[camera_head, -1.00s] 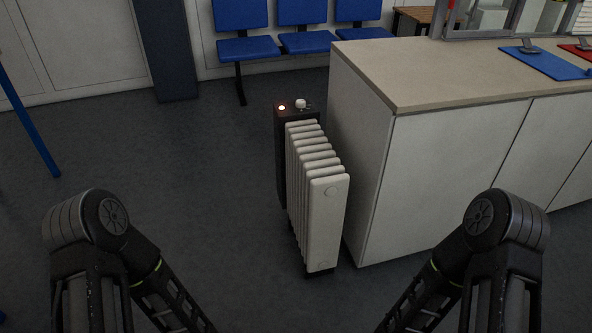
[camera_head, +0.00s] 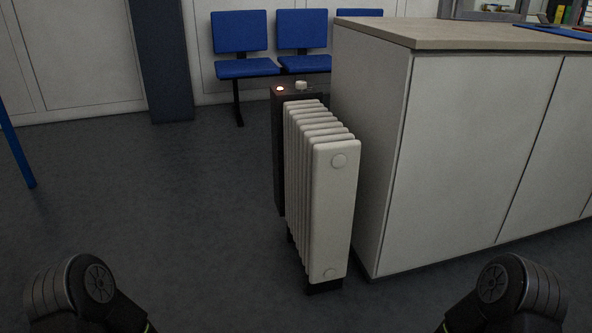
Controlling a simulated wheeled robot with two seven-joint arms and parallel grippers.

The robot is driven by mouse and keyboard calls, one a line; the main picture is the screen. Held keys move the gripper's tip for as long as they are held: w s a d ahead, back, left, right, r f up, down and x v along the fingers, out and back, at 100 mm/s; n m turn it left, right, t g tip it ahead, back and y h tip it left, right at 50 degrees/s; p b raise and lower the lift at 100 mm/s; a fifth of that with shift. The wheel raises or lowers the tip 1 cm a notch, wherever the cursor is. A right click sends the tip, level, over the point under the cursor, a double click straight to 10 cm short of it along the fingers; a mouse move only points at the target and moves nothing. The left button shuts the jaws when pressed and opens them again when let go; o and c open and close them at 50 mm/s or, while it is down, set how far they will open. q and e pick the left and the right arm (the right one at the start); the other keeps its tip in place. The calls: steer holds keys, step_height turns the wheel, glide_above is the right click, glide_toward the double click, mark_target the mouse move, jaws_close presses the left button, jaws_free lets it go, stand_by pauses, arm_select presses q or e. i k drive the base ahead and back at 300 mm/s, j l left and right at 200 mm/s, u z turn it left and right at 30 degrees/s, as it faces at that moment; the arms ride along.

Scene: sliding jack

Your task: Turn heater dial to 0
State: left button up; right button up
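A white finned heater (camera_head: 330,215) stands upright on the floor near the middle of the head view. Its dark control box (camera_head: 281,150) is at the far end. On top of the box are a small white dial (camera_head: 301,85) and a glowing orange light (camera_head: 280,88). The dial's markings are too small to read. Parts of my two arms show at the bottom left and bottom right, well apart from the heater. Both grippers are out of the picture.
A counter with a beige top and white sides (camera_head: 480,140) stands close along the heater's right side. Blue chairs (camera_head: 246,67) line the back wall, beside a dark column (camera_head: 164,60). A blue post (camera_head: 15,145) is at far left. The floor (camera_head: 150,210) left of the heater is open.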

mark_target(301, 84)
steer(key=i+j+z, duration=0.5)
steer(key=i+j, duration=1.05)
